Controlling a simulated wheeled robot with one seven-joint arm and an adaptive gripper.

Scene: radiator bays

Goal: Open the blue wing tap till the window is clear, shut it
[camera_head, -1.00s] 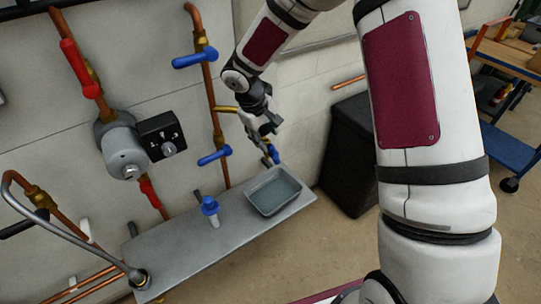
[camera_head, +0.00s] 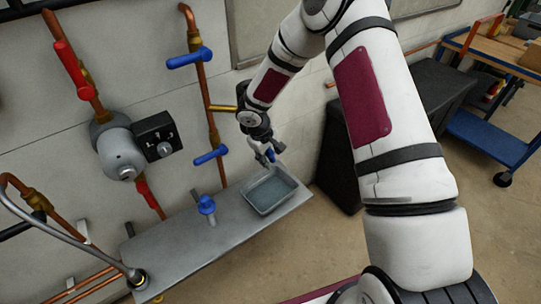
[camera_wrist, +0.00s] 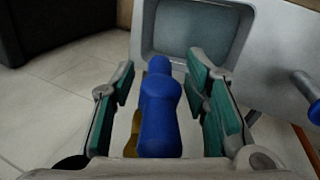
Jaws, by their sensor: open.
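The blue wing tap (camera_wrist: 160,112) stands between the two open green-padded fingers of my gripper (camera_wrist: 163,100) in the wrist view, with a gap on either side. A bit of brass shows beside it, low on the left. In the head view my gripper (camera_head: 266,152) hangs by the wall just behind the grey tray, and the blue tap (camera_head: 270,153) shows only partly there. The tray (camera_head: 291,181) sits on the shelf and seems to hold liquid. I cannot make out a window clearly.
The grey shelf (camera_head: 165,255) also bears a blue-topped fitting (camera_head: 207,205). Two blue lever handles (camera_head: 190,58) sit on the copper pipe to the left. A grey pump (camera_head: 120,150) is farther left. A black bin (camera_head: 340,165) stands to the right.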

